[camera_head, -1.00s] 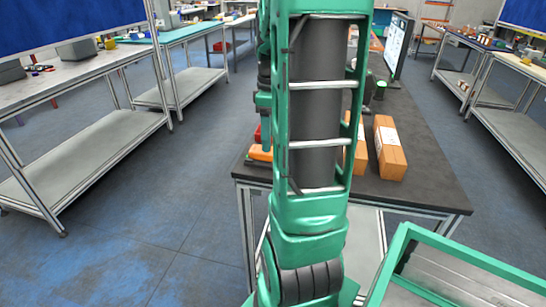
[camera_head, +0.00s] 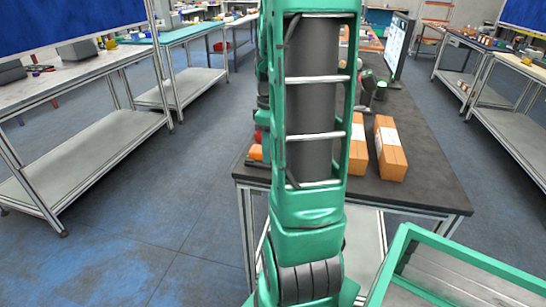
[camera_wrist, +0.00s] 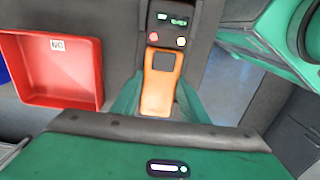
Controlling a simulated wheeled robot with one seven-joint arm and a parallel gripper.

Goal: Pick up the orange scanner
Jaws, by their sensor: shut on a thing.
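The orange scanner (camera_wrist: 161,78), with a dark square patch on its face, shows in the middle of the wrist view. My gripper (camera_wrist: 160,92) has its green fingers on either side of the scanner's lower part and is shut on it. My arm hides my gripper in that view.
A red tray (camera_wrist: 97,75) lies left of the scanner in the wrist view. A dark panel (camera_wrist: 172,28) with lit displays and buttons is beyond it. In the head view, orange-brown boxes (camera_head: 390,150) and a monitor (camera_head: 398,45) stand on the dark table (camera_head: 425,190).

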